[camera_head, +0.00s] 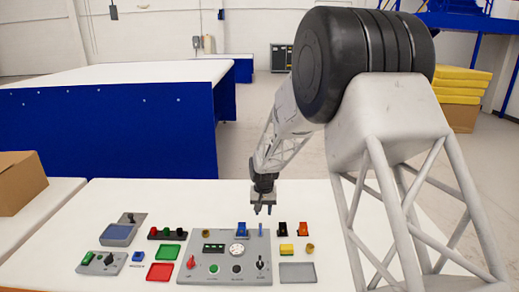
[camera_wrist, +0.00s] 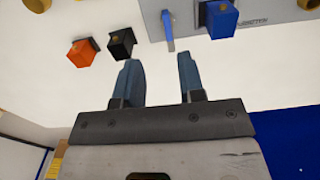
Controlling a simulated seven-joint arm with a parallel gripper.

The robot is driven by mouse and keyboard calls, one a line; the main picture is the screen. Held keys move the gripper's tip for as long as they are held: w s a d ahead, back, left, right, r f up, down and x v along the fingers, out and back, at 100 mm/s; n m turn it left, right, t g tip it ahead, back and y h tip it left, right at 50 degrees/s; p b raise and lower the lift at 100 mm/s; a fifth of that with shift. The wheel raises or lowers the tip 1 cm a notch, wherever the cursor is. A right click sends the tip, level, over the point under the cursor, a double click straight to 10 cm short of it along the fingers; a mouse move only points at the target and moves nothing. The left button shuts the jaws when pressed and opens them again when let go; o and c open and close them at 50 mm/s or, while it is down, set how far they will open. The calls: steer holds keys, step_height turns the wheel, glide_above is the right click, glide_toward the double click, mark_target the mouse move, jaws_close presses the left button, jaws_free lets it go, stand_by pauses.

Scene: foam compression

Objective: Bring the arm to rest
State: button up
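My gripper (camera_head: 264,209) hangs above the back part of the white table, behind the grey control panel (camera_head: 209,262). In the wrist view my gripper (camera_wrist: 160,75) shows two blue-grey fingers held apart, with only white table surface between them. It is open and empty. My arm comes down from the right side of the head view to the gripper.
The panel carries a blue block (camera_head: 241,229), a gauge (camera_head: 237,250) and a red lever (camera_head: 191,262). Black (camera_head: 282,229) and orange (camera_head: 303,229) blocks stand right of it. A cardboard box (camera_head: 20,182) sits far left.

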steer(key=s+d+r+t, duration=0.1)
steer(key=s+d+r, duration=0.5)
steer(key=s+r, duration=0.5)
steer(key=s+d+r, duration=0.6)
steer(key=s+r, duration=0.3)
steer(key=s, duration=0.4)
steer(key=s+d+r, duration=0.1)
steer(key=s+d, duration=0.1)
steer(key=s, duration=1.1)
steer(key=s+d+r+t, duration=0.1)
steer(key=s+d, duration=0.2)
steer(key=s, duration=1)
steer(key=shift+t, duration=0.3)
